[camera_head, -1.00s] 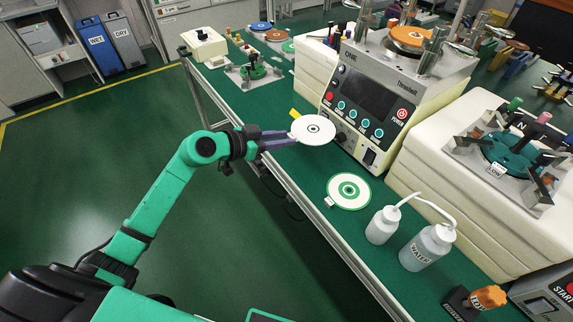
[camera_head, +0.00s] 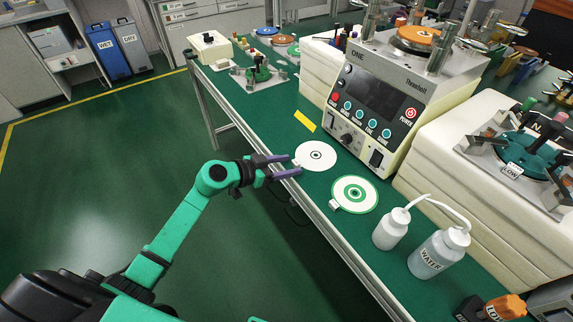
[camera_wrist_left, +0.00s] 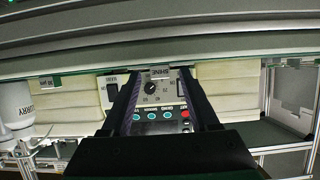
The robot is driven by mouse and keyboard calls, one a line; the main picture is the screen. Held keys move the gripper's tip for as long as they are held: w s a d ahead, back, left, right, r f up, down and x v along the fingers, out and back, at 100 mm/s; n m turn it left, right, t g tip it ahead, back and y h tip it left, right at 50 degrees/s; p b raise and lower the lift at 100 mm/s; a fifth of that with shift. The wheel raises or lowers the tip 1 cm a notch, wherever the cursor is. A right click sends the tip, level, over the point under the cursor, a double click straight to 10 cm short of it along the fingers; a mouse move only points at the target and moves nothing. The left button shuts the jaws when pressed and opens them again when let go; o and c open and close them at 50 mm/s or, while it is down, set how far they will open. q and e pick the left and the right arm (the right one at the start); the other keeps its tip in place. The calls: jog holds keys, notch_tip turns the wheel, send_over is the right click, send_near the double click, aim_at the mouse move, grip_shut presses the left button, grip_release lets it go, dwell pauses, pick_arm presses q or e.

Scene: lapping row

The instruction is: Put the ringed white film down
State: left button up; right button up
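The ringed white film (camera_head: 316,156), a white disc with a black ring at its centre, appears to lie flat on the green bench top in front of the grey machine. My left gripper (camera_head: 296,164) is at the film's left edge, low over the bench edge, with its fingers apart. In the left wrist view a small tab marked SHINE (camera_wrist_left: 160,73) shows between the fingertips, with gaps on both sides. My right gripper is out of view.
A green-ringed white disc (camera_head: 354,194) lies just right of the film. Two white bottles (camera_head: 438,254) stand farther right. The grey machine (camera_head: 375,95) stands behind. A yellow strip (camera_head: 305,121) lies on the bench (camera_head: 262,112), with bare green top left of it.

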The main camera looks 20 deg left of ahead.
pick_arm(q)
jog(key=shift+r, duration=0.2)
jog(key=p+v, duration=0.1)
jog(key=v, duration=1.1)
